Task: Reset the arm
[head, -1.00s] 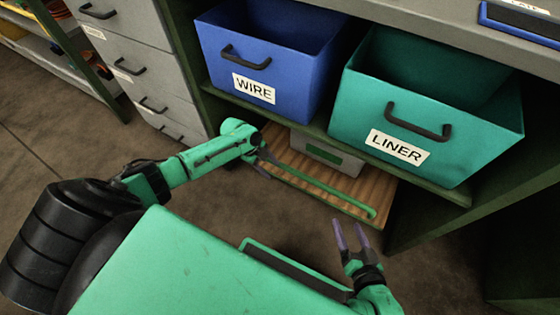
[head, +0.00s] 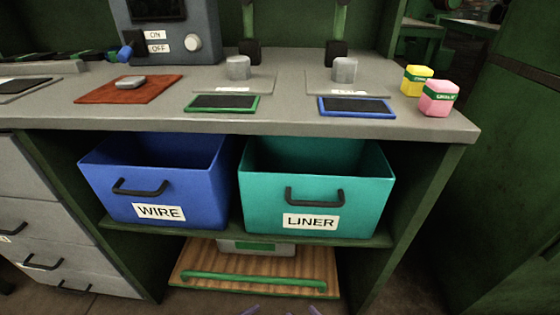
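Only small purple fingertips show at the bottom edge of the head view. One tip, left of centre, seems to belong to my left gripper (head: 250,310). Another, right of centre, seems to belong to my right gripper (head: 314,310). The rest of both grippers and both arms is cut off by the frame, so I cannot tell whether they are open or hold anything. The tips show in front of the low wooden board (head: 215,262) under the shelf.
A blue WIRE bin (head: 158,190) and a teal LINER bin (head: 350,195) stand on the shelf under the grey worktop (head: 290,128). Yellow (head: 417,80) and pink (head: 438,98) boxes stand at the worktop's right end.

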